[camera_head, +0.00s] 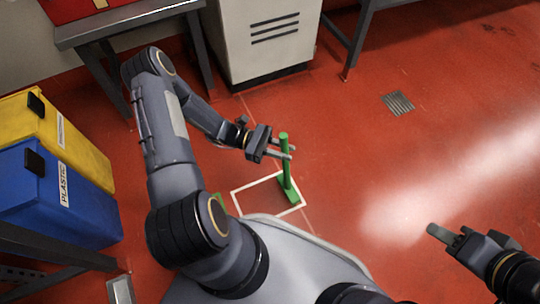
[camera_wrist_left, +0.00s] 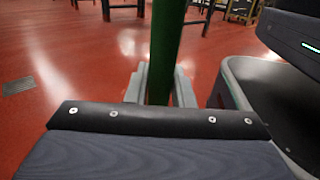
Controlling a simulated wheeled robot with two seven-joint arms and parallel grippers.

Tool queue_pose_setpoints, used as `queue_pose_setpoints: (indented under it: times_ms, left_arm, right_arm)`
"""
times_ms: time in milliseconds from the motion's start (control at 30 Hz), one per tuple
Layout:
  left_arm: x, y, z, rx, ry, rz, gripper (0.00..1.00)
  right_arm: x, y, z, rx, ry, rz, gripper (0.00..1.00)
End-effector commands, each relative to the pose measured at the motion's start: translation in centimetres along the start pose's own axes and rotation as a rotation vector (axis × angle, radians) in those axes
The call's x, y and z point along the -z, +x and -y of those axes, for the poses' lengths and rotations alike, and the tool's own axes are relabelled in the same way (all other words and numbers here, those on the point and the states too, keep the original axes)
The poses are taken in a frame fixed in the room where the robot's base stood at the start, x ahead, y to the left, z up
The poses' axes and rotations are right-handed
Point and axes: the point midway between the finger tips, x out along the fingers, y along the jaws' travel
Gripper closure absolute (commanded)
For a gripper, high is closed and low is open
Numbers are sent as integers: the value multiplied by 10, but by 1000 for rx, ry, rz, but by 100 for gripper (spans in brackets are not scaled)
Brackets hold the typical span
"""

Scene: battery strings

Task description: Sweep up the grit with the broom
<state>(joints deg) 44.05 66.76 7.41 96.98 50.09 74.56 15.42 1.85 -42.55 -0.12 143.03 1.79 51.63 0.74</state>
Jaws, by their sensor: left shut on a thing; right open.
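The green broom (camera_head: 286,170) stands upright on the red floor, its base over the right side of a white-outlined square. My left gripper (camera_head: 290,151) is shut on the upper part of its handle. In the left wrist view the green handle (camera_wrist_left: 166,50) runs up between the two grey fingers. My right gripper (camera_head: 446,236) is at the lower right, open and away from the broom. I cannot make out any grit on the floor.
A blue bin (camera_head: 70,205) marked plastic and a yellow bin (camera_head: 75,140) stand at the left. A pale cabinet (camera_head: 265,40) and tables are at the back. A small floor grate (camera_head: 398,103) lies right of centre. The floor at the right is clear, with a bright glare.

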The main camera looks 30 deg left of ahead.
Motion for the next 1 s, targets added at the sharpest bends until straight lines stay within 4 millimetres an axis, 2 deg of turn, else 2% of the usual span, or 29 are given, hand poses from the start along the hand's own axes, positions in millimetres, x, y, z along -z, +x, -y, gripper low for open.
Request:
queue_pose_setpoints:
  times_ms: [300, 500, 1000]
  left_arm:
    - [4, 35, -34, 1, 3, 1, 100]
    - [4, 50, -49, 1, 2, 1, 100]
    - [2, 51, -50, 0, 0, 1, 100]
  right_arm:
    - [-6, 11, -5, 0, 0, 0, 59]
    - [-8, 15, -7, 0, 0, 0, 59]
    - [-7, 15, -7, 0, 0, 0, 59]
